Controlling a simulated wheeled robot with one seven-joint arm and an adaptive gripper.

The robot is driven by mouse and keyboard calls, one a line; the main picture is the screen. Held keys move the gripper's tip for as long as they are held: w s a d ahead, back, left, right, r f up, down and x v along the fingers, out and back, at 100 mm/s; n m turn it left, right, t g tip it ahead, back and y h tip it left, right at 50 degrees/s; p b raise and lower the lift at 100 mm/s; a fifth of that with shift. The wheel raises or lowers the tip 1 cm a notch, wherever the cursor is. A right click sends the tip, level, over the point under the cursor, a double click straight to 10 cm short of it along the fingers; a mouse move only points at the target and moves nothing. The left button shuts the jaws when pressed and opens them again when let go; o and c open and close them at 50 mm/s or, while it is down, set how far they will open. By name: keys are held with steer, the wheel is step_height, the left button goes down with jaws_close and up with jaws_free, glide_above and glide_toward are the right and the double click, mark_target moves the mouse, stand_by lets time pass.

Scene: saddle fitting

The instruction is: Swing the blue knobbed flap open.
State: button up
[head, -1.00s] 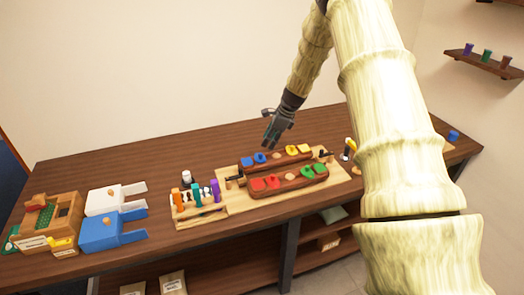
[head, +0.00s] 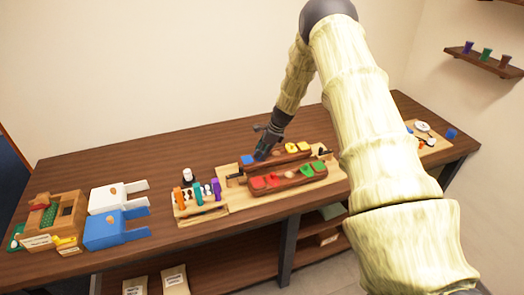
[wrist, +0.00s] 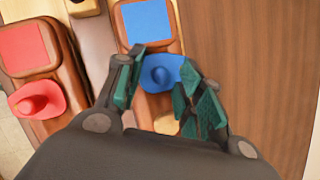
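The blue knobbed flap (wrist: 163,73) shows in the wrist view, a rounded blue piece with a raised knob. It lies next to a flat blue square (wrist: 147,21) on the reddish-brown wooden body. My gripper (wrist: 158,98) is open, with one green-padded finger on each side of the flap; I cannot tell whether either finger touches it. In the head view my gripper (head: 264,148) is low over the left end of the rear wooden piece, next to the blue square (head: 247,160), and it hides the flap there.
A red square (wrist: 24,46) and red knobbed flap (wrist: 38,98) lie to the left in the wrist view. Yellow pieces (head: 298,147) and green ones (head: 312,168) sit farther right. A tool rack (head: 200,205) stands in front left. Bare table (wrist: 245,60) lies right of the flap.

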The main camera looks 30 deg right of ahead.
steer(key=shift+a, duration=0.1)
steer(key=shift+r, duration=0.1)
jaws_close()
